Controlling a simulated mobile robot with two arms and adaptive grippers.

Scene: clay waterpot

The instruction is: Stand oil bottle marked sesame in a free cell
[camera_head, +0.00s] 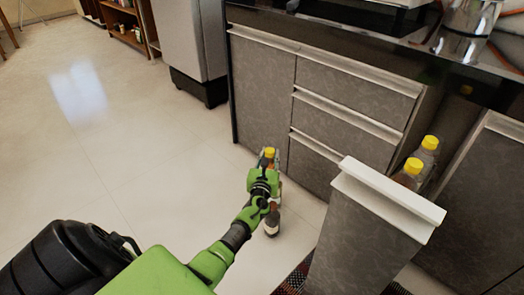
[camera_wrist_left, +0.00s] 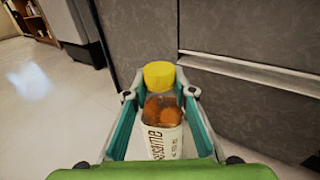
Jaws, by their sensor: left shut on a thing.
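The oil bottle marked sesame (camera_wrist_left: 160,118) has a yellow cap, amber oil and a white label reading "sesame". My left gripper (camera_wrist_left: 159,97) is shut around its body, with one finger on each side. In the head view the same bottle (camera_head: 272,226) is upright, partly hidden by my left gripper (camera_head: 266,172); I cannot tell whether its base touches the floor. A pull-out unit (camera_head: 368,222) with a white top edge stands open to the right. Two yellow-capped bottles (camera_head: 428,152) (camera_head: 409,174) show behind its front panel. Its cells are hidden. My right gripper is not in view.
Grey cabinet drawers (camera_head: 350,95) stand just behind the held bottle. A dark counter (camera_head: 320,35) with a metal pot (camera_head: 468,28) runs above. A patterned rug (camera_head: 295,278) lies at the lower right. The pale floor (camera_head: 110,150) at left is clear.

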